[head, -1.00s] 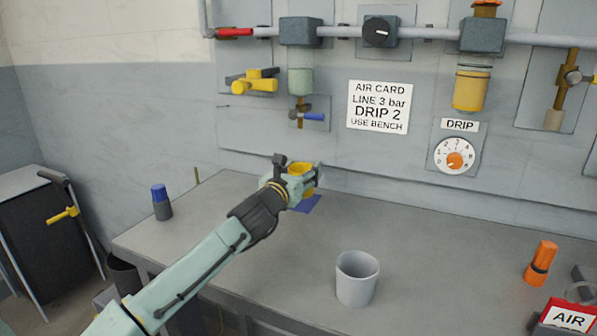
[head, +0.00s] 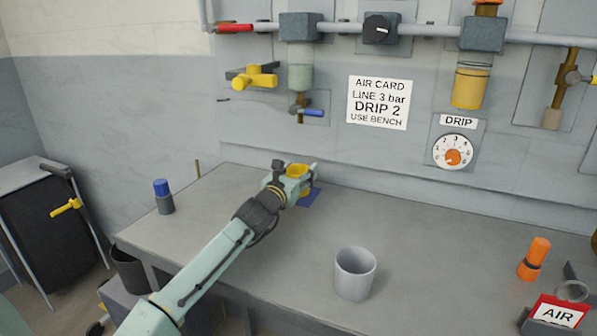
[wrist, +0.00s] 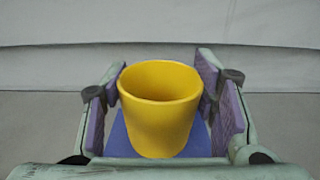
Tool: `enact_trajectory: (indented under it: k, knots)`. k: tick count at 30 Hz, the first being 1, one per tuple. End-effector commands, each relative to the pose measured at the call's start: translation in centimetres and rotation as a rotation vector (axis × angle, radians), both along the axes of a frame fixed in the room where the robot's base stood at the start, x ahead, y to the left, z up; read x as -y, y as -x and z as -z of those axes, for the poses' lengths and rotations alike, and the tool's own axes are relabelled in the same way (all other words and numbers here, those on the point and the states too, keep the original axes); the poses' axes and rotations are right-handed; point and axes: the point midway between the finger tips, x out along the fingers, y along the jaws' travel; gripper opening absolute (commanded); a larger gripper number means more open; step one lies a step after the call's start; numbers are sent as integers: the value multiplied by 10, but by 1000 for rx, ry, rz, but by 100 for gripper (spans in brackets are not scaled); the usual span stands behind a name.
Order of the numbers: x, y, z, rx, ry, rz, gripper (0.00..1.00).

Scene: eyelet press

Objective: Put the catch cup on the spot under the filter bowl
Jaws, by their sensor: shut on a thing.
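The yellow catch cup (head: 297,171) is upright in my gripper (head: 301,181). The wrist view shows the cup (wrist: 160,112) between the two purple finger pads, its open mouth up. A blue square spot (head: 312,197) on the bench lies beneath the cup; it also shows around the cup's base in the wrist view (wrist: 118,142). The cup's base is partly hidden in the head view, and I cannot tell if it touches the spot. The pale green filter bowl (head: 300,78) hangs on the wall pipe above, with a blue-handled drain valve (head: 308,112) under it.
A grey cup (head: 355,274) stands on the bench (head: 230,235), right of my arm. A blue-capped bottle (head: 163,197) stands at the left edge. An orange bottle (head: 534,259) and a red AIR sign (head: 558,313) are at the right. The bench's middle right is clear.

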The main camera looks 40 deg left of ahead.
Motion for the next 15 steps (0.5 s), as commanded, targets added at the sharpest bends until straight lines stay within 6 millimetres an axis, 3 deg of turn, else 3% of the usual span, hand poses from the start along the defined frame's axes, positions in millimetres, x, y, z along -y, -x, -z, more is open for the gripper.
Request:
enact_trajectory:
  k: [1, 2, 11, 15]
  knots:
    - [0, 0, 3, 0, 0, 0, 25]
    - [0, 0, 3, 0, 0, 0, 54]
    - [0, 0, 2, -1, 0, 0, 74]
    - [0, 0, 2, 0, 0, 0, 74]
